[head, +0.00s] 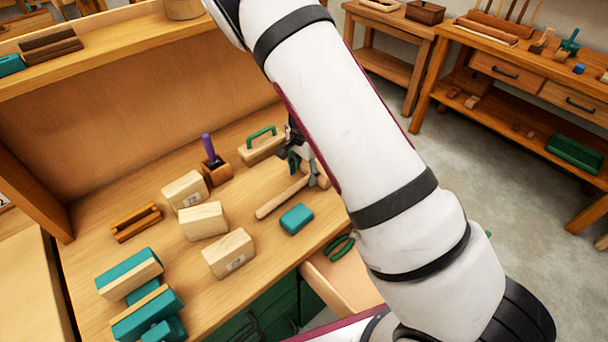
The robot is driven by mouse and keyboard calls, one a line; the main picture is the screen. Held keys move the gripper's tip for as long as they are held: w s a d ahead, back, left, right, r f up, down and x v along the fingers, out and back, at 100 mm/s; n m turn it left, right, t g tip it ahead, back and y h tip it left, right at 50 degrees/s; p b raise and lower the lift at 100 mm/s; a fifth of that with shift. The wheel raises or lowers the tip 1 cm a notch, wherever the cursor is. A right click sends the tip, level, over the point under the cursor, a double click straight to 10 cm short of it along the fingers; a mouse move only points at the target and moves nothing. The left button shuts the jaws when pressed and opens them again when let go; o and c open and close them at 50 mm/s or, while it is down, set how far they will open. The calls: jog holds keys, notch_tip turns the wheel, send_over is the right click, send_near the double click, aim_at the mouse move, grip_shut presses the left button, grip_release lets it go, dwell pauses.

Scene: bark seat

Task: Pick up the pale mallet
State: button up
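The pale mallet (281,198) lies on the workbench top in the head view. Its light wooden handle points down and to the left. Its head end, at the right, is partly hidden behind my gripper and arm. My gripper (302,168) is dark and small in the view, at the head end of the mallet. My arm covers part of it. I cannot tell whether its fingers touch the mallet or are closed on it.
A teal block (297,219) lies just below the handle. A green-handled wooden float (262,144) and a wooden holder with a purple-handled tool (215,168) stand behind. Several pale wooden blocks (203,221) are to the left. An open drawer (345,279) juts out in front.

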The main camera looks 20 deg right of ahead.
jog(key=shift+s, duration=0.1)
jog(key=c, duration=0.7)
jog(key=shift+o, duration=0.2)
